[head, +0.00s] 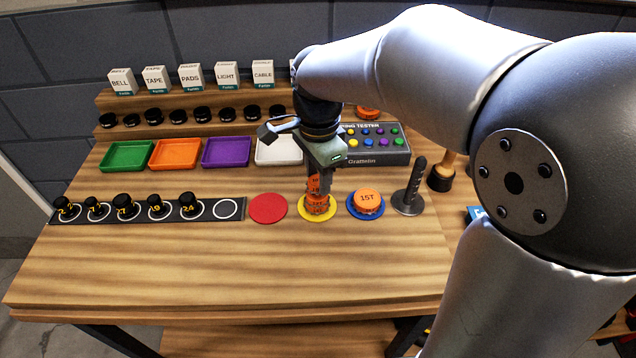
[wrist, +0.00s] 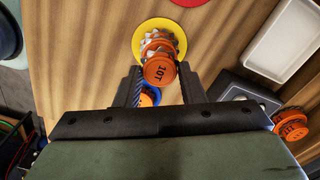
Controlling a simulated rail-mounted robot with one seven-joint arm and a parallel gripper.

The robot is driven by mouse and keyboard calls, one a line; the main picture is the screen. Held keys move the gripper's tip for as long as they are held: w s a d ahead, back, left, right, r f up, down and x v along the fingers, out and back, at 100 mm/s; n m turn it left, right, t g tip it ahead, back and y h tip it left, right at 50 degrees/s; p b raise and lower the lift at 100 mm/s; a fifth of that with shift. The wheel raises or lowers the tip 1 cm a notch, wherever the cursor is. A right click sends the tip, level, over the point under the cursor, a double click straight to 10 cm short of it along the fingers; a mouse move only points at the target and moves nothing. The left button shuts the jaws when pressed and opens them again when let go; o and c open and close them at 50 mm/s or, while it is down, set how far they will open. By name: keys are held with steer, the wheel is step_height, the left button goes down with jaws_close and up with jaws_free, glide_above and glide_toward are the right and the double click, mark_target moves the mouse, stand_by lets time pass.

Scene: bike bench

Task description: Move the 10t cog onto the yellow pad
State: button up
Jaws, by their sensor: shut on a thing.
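The orange 10t cog (wrist: 160,71) is between my gripper's fingers, its label facing the wrist camera. My gripper (head: 319,186) points down over the yellow pad (head: 333,212) in the head view and is shut on the cog. Just below the held cog, an orange toothed piece (head: 317,205) sits on the yellow pad; it shows with silvery teeth in the wrist view (wrist: 147,43). I cannot tell whether the held cog touches it. The fingers partly hide the held cog in the head view.
The blue pad (head: 381,212) with an orange 15T cog (head: 367,197) is close on the right, then a dark upright post (head: 411,185). An empty red pad (head: 268,208) is on the left. Trays and a tester box (head: 376,145) stand behind. The front bench is clear.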

steer(key=shift+f, duration=0.8)
steer(key=shift+r, duration=0.15)
steer(key=o, duration=1)
